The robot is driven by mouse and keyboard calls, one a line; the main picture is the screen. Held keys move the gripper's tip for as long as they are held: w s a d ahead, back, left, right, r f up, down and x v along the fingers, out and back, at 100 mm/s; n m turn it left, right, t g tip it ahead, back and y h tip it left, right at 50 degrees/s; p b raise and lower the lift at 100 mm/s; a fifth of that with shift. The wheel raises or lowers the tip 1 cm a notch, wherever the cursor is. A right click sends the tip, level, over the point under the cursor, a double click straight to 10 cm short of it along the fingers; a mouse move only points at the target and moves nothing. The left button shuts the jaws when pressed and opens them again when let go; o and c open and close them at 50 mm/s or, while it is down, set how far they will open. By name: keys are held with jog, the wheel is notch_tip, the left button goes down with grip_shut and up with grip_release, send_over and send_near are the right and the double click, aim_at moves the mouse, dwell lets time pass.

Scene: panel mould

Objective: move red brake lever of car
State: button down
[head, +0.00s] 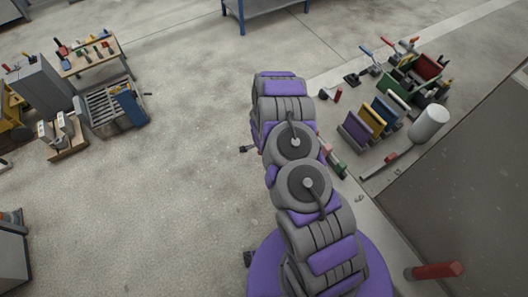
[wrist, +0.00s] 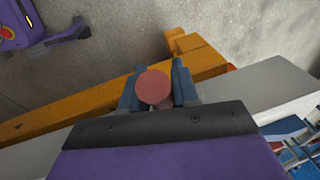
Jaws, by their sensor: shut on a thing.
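In the wrist view, my gripper (wrist: 157,90) has its two blue-grey fingers on either side of a red, round-ended piece, the red brake lever (wrist: 153,86). The gripper is shut on it. The round end faces the camera, and the lever's lower part is hidden behind the gripper's dark front edge. In the head view my purple and grey arm fills the middle, and I cannot make out the gripper or the held lever there.
An orange beam (wrist: 85,101) runs behind the fingers, beside a light grey block (wrist: 245,86). In the head view, a cluster of coloured panels and levers (head: 375,118) stands at the right, with a white cylinder (head: 429,124). A workbench (head: 91,57) stands upper left.

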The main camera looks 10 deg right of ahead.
jog(key=shift+w+d, duration=0.15)
jog(key=c, duration=0.9)
grip_release()
jog(key=shift+w+d, duration=0.1)
jog(key=shift+r, duration=0.1)
jog(key=shift+r, duration=0.2)
jog(key=s+r+p, duration=0.1)
jog(key=r, duration=0.4)
jog(key=s+r+p, duration=0.1)
jog(key=r+p, duration=0.1)
jog(key=r, duration=0.4)
jog(key=s+a+r+p, duration=0.1)
jog(key=r, duration=0.4)
jog(key=shift+s+r+p, duration=0.1)
jog(key=shift+r+p, duration=0.1)
jog(key=shift+p, duration=0.15)
jog(key=shift+a, duration=0.1)
